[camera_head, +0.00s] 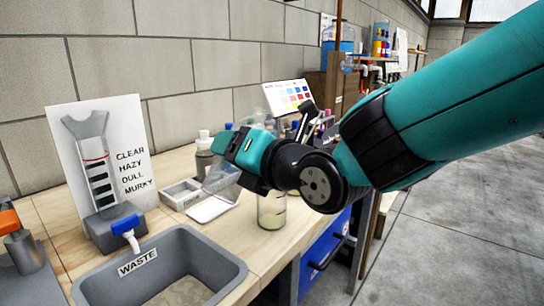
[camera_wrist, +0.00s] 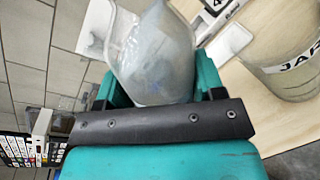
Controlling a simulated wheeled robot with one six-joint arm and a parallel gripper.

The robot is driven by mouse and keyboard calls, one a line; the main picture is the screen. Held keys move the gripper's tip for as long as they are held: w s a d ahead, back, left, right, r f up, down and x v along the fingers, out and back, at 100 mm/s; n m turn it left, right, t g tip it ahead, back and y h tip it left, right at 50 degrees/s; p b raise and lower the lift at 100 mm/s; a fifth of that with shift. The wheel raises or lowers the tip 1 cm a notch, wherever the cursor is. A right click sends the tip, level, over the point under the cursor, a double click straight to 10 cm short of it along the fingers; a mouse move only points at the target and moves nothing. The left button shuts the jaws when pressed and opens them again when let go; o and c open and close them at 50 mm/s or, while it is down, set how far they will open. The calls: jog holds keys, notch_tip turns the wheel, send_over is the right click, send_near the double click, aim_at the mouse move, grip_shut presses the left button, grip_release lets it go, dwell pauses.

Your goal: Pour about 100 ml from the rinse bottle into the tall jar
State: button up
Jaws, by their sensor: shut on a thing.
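My gripper (camera_head: 232,152) is shut on the rinse bottle (camera_head: 221,176), a clear, see-through bottle that looks tilted. In the wrist view the bottle (camera_wrist: 152,62) fills the space between the teal fingers. The tall jar (camera_head: 271,212) stands upright on the bench, below my gripper and to the right of the bottle, with some pale cloudy liquid low inside. In the wrist view the jar (camera_wrist: 285,65) is at the right with a white "JAR" label. I cannot make out a stream, and the bottle's mouth and liquid level are unclear.
A grey basin (camera_head: 160,268) marked "WASTE" is at the front left, beside a grey stand with a blue-handled tap and a clarity card (camera_head: 125,155). A small tray (camera_head: 181,194), a white dish (camera_head: 212,206) and a grey bottle (camera_head: 204,155) are behind. Blue drawers (camera_head: 325,255) are at the bench front.

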jog(key=shift+m, duration=0.3)
dwell(0.4)
jog(key=shift+s+a+f+m+p, duration=0.15)
jog(key=shift+f+m+p, duration=0.15)
jog(key=shift+f, duration=0.2)
jog(key=shift+s+a+f+m+p, duration=0.1)
jog(key=shift+s+f+m+p, duration=0.1)
jog(key=shift+f+m, duration=0.25)
dwell(0.9)
jog(key=shift+s+a+r+m+g+p, duration=0.15)
jog(key=shift+r+m+g+p, duration=0.4)
jog(key=shift+p, duration=1.05)
dwell(0.4)
jog(key=shift+s+f+m+p, duration=0.1)
jog(key=shift+f+m+p, duration=0.2)
jog(key=shift+f+m, duration=0.6)
dwell(0.8)
jog(key=shift+w+r+m+g+y, duration=0.1)
jog(key=shift+r+m+g+y, duration=0.15)
jog(key=shift+r, duration=0.3)
jog(key=shift+w+r+m+y, duration=0.15)
jog(key=shift+r+m, duration=0.2)
jog(key=shift+r, duration=0.2)
dwell(0.6)
